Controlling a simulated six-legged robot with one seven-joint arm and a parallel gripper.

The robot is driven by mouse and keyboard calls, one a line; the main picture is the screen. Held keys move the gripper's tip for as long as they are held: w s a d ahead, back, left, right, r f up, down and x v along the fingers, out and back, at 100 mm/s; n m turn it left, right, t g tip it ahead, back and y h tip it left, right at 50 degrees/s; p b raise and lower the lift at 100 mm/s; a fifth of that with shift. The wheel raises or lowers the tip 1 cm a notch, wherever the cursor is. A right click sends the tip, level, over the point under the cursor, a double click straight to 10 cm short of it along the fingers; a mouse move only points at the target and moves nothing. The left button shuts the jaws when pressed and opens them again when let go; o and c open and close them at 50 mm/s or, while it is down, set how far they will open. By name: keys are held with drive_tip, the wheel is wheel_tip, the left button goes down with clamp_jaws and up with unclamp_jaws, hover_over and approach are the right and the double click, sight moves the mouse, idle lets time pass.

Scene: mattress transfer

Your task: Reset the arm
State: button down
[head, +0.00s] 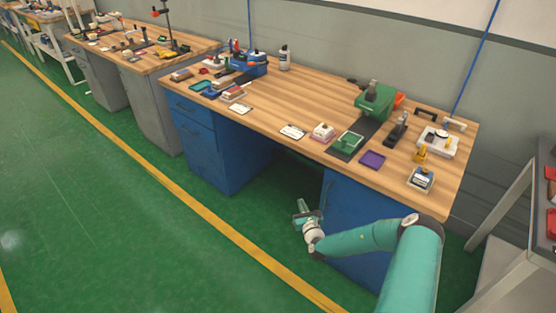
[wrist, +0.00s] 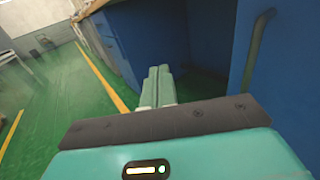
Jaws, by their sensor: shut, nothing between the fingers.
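My arm, teal, reaches in the head view from the lower right toward the desk front. My gripper (head: 304,210) hangs low over the green floor, in front of the opening between the desk's blue drawer units. In the wrist view, my gripper (wrist: 158,74) shows its two teal fingers side by side and pressed together. Nothing is between them. The gripper is apart from the desk and touches no object that I can see.
A wooden desk (head: 290,95) carries several tools and small boxes, with a blue cabinet (head: 345,205) close to my arm. A grey shelf (head: 510,235) stands at the right. A yellow line (head: 200,205) crosses the green floor (head: 110,215), which is clear at the left.

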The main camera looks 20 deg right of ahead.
drive_tip(key=a+r+n+g+y, duration=0.3)
drive_tip(key=a+r+n+y, duration=0.95)
drive_tip(key=r, duration=0.45)
drive_tip(key=s+a+r+n+g+y, duration=0.1)
drive_tip(key=s+a+r+n+g, duration=0.95)
drive_tip(key=n, duration=0.25)
drive_tip(key=s+r+n+g+h, duration=0.1)
drive_tip(key=s+r+n+h, duration=0.2)
drive_tip(key=s+r, duration=0.3)
drive_tip(key=s+r+n+g+h, duration=0.2)
drive_tip(key=s+r+n+h, duration=0.15)
drive_tip(key=s, duration=0.55)
drive_tip(key=s+d+r+n+t+h, duration=0.2)
drive_tip(key=s+d+r+h, duration=0.1)
drive_tip(key=s, duration=0.3)
drive_tip(key=s+d+r+n+t+h, duration=0.2)
drive_tip(key=s+d+r+h, duration=0.1)
drive_tip(key=s, duration=0.4)
wheel_tip(320, 180, up, 3)
drive_tip(key=shift+s+d+f+n, duration=0.1)
drive_tip(key=shift+s+d+n, duration=0.2)
drive_tip(key=shift+d, duration=0.6)
